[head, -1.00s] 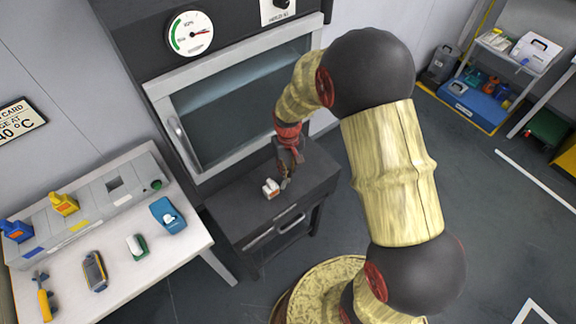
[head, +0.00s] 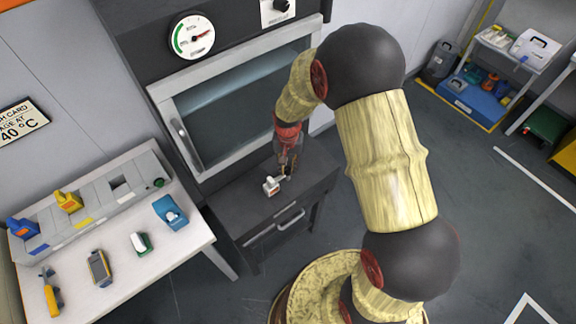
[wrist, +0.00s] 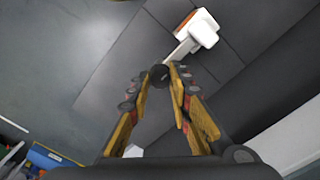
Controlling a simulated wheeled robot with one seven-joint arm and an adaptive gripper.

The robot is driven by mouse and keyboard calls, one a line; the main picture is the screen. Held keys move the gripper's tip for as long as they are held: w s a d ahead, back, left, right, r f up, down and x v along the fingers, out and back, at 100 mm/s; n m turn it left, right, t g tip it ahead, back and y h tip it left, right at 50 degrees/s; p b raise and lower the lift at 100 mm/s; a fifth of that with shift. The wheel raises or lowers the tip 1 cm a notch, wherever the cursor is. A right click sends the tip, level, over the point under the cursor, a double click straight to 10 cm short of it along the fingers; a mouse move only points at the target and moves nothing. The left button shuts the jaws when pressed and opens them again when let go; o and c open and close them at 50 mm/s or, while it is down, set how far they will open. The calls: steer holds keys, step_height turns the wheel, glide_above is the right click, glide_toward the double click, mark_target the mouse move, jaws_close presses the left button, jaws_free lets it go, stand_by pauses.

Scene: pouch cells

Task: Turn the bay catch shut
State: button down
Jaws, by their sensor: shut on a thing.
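The bay catch (head: 271,186) is a small white block with an orange part, on the dark bench top below the glass-fronted cabinet. In the wrist view, the catch (wrist: 203,30) has a short white lever reaching toward a dark round knob (wrist: 158,75). My gripper (head: 287,175) points down just right of the white block. In the wrist view, my gripper's (wrist: 162,76) yellow-padded fingers close in on the knob at the lever's end. The fingertips partly hide the contact.
The dark bench (head: 318,183) has bare top around the catch and a drawer handle in front. The glass-fronted cabinet (head: 240,105) stands behind it. A white table (head: 190,240) with tools is at the left. Open floor lies at the right.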

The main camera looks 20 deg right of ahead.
mark_target(288, 168)
stand_by(0.3)
steer(key=c, duration=1.7)
jaws_free()
steer(key=shift+o, duration=0.4)
step_height(288, 168, up, 12)
